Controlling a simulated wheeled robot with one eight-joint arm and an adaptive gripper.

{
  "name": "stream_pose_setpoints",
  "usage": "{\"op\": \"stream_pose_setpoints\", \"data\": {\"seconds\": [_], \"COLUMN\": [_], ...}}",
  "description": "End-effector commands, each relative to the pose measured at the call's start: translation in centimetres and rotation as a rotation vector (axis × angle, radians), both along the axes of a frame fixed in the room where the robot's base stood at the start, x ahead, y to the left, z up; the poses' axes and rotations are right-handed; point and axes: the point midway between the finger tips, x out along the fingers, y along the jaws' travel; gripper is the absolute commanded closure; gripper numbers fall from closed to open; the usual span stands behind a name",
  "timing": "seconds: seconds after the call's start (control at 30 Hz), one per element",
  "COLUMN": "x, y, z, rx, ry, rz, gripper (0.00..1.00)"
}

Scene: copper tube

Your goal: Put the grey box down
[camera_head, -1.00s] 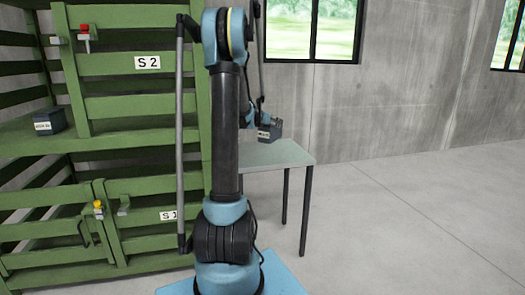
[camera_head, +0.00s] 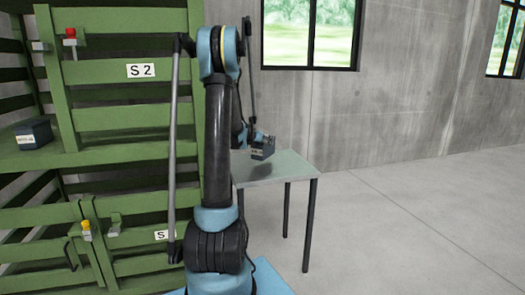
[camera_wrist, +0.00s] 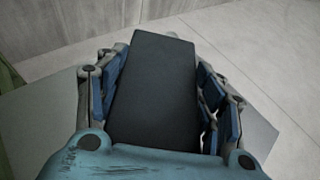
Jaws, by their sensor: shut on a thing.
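The dark grey box (camera_wrist: 157,95) is between the fingers of my gripper (camera_wrist: 160,92), which is shut on it. In the wrist view it hides much of what lies below. In the head view the held box (camera_head: 263,149) is in the air above the table (camera_head: 290,167), with a dark shadow under it on the tabletop. My gripper (camera_head: 256,140) is partly hidden there by my own arm. The box looks apart from the table surface.
Green slatted racks (camera_head: 125,90) marked S2 and S1 stand at the left. Another dark box (camera_head: 26,134) sits on the rack shelf. The table's right part is bare. Open concrete floor (camera_head: 410,210) lies to the right, below a windowed wall.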

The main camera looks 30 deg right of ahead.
Motion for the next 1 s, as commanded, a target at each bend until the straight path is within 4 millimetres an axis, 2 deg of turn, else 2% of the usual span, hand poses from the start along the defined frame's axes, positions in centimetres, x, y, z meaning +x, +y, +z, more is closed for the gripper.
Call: {"op": "stream_pose_setpoints", "data": {"seconds": [0.17,0.43,0.77,0.8,0.9,1.0], "x": [0.0,0.0,0.0,0.0,0.0,0.0], "y": [0.0,0.0,0.0,0.0,0.0,0.1], "z": [-1.1,-4.1,-4.4,-4.5,-4.4,-4.4], "rx": [0.000,0.000,0.000,0.000,0.000,0.000], "ry": [0.000,0.000,0.000,0.000,0.000,0.000], "rz": [0.000,0.000,0.000,0.000,0.000,0.000], "gripper": [0.83,0.83,0.83,0.36,0.18,0.18]}}
